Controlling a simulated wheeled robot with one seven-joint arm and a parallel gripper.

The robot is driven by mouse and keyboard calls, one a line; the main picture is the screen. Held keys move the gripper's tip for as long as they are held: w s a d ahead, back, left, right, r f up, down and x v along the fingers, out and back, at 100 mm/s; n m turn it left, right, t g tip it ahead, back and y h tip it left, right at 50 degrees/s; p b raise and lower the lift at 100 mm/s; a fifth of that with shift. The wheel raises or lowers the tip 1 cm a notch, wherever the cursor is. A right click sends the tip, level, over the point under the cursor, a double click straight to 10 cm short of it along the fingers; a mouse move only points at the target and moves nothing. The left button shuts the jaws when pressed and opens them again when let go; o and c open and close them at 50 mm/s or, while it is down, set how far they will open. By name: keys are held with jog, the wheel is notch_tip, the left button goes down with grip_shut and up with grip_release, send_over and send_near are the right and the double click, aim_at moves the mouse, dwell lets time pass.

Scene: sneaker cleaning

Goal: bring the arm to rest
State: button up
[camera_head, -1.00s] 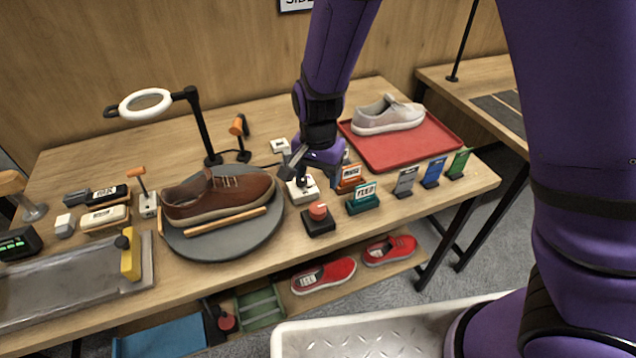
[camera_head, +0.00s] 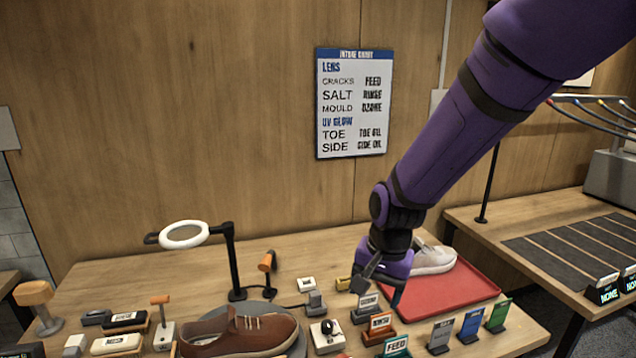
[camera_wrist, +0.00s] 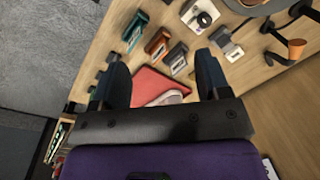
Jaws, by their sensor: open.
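My purple arm reaches in from the upper right. My gripper (camera_head: 378,282) hangs above the table, between the small labelled stands and the red tray. In the wrist view my gripper (camera_wrist: 160,85) has its two dark fingers spread wide with nothing between them but the view of the table below. It is open and empty. No object is held.
A brown shoe (camera_head: 240,333) is on a grey turntable (camera_head: 212,322) at the left. A light shoe (camera_head: 433,260) is on the red tray (camera_head: 465,300). A ring lamp (camera_head: 184,235), labelled stands such as FEED (camera_head: 397,345), and a wall chart (camera_head: 353,103) stand around. Air above the table is free.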

jog(key=s+d+r+n+t, duration=0.1)
jog(key=s+d+r, duration=0.2)
jog(key=d+r, duration=0.5)
jog(key=s+d+r+n+t, duration=0.1)
jog(key=s+d+r+t, duration=0.1)
jog(key=s+d+r, duration=0.3)
jog(key=s+d+r+n+t+h, duration=0.1)
jog(key=s+d+r+n, duration=0.1)
jog(key=s+d+r, duration=0.4)
jog(key=s+r, duration=0.1)
jog(key=s, duration=0.3)
jog(key=shift+s+d+r+n+t, duration=0.2)
jog(key=shift+s+d+n+t, duration=0.1)
jog(key=shift+t, duration=0.1)
